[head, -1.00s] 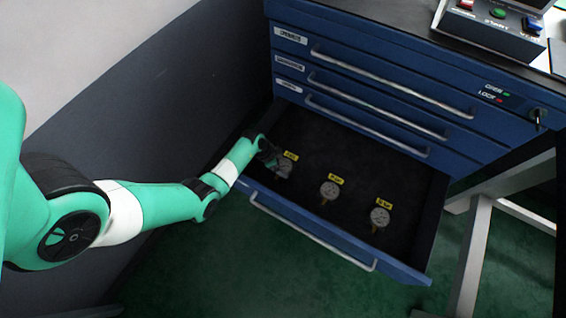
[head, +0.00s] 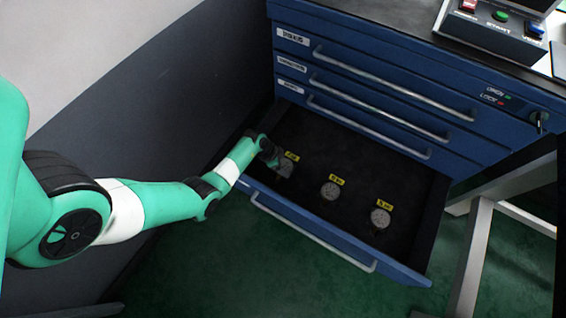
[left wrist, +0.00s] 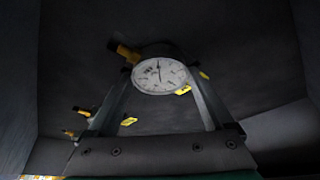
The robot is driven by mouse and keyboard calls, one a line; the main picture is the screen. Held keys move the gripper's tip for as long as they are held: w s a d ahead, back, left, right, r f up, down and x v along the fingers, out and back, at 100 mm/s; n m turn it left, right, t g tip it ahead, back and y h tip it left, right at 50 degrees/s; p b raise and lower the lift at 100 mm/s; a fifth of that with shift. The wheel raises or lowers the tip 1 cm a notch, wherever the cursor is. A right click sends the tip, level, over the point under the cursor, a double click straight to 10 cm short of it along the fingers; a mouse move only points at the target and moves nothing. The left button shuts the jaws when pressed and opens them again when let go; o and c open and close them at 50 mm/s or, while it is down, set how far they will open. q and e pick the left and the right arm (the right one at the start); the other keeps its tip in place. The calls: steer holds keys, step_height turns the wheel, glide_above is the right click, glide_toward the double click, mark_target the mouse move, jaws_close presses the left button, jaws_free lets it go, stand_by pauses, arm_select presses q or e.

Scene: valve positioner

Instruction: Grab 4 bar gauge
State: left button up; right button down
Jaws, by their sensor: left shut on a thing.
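My left gripper (head: 275,163) reaches into the open bottom drawer and is shut on the leftmost gauge (head: 285,171). A yellow label (head: 292,156) lies beside that gauge; its print is too small to read surely. In the left wrist view the round white dial of the held gauge (left wrist: 160,76) sits between the two fingers of the gripper (left wrist: 162,68), with a brass-coloured stem at its upper left. Two more gauges lie in the drawer, a middle one (head: 331,190) and a right one (head: 380,218), each with a yellow label. My right gripper is not in view.
The drawer (head: 330,238) belongs to a blue cabinet (head: 400,60) with closed drawers above it. The drawer's front wall and handle lie close below the gauges. A grey wall stands left. A control box (head: 490,28) with buttons sits on top.

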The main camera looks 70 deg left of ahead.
mark_target(283, 166)
arm_select(q)
step_height(283, 166, up, 10)
steer(key=p, duration=0.7)
steer(key=shift+f, duration=0.2)
